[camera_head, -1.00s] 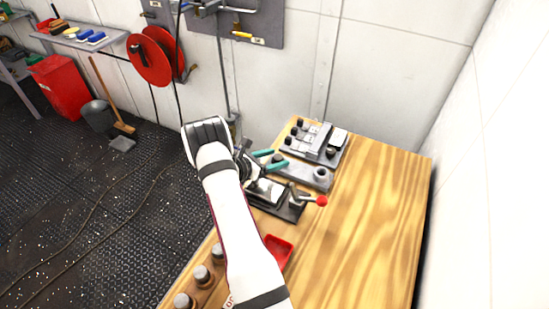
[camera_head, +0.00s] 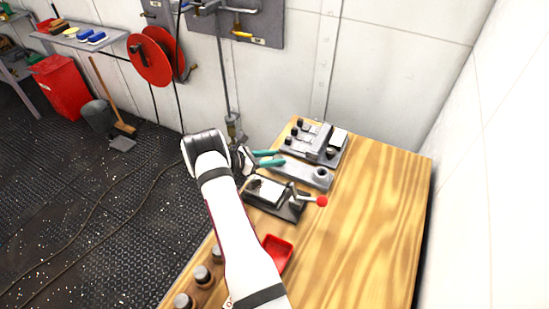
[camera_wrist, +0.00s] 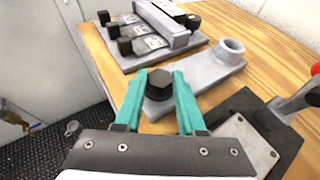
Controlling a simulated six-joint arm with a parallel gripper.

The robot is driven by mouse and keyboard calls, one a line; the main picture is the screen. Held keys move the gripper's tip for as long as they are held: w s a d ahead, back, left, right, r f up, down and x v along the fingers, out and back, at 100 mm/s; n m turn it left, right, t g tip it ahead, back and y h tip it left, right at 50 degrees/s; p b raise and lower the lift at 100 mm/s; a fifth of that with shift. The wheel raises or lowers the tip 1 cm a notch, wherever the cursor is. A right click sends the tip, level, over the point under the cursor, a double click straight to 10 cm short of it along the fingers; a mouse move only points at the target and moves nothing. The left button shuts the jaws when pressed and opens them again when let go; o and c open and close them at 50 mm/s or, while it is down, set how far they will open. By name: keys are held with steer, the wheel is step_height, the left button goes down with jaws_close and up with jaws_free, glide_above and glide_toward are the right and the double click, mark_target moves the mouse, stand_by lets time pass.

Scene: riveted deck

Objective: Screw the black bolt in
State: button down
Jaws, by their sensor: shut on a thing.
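The black bolt (camera_wrist: 159,84) has a hex head and stands at the near end of a grey metal block (camera_wrist: 213,74). The block also has a raised round collar (camera_wrist: 231,48) at its far end. My gripper (camera_wrist: 159,78) has teal fingers, one on each side of the bolt head, and is shut on it. In the head view my gripper (camera_head: 281,157) reaches from the left over the near end of the block (camera_head: 300,174). The bolt's shank is hidden, so I cannot tell how deep it sits.
Behind stands a grey fixture (camera_head: 316,145) with several black knobs. In front is a dark clamp (camera_head: 290,209) with a red-knobbed lever (camera_head: 321,201). A red tray (camera_head: 277,252) and several round pegs (camera_head: 202,275) lie nearer. The bench's right side (camera_head: 375,220) is clear.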

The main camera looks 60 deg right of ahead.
steer(key=shift+d+m+g+y, duration=0.1)
steer(key=shift+m+g+y, duration=0.8)
steer(key=shift+m+g, duration=0.15)
steer(key=c, duration=0.5)
jaws_free()
steer(key=v, duration=1.6)
steer(key=shift+s+r, duration=0.1)
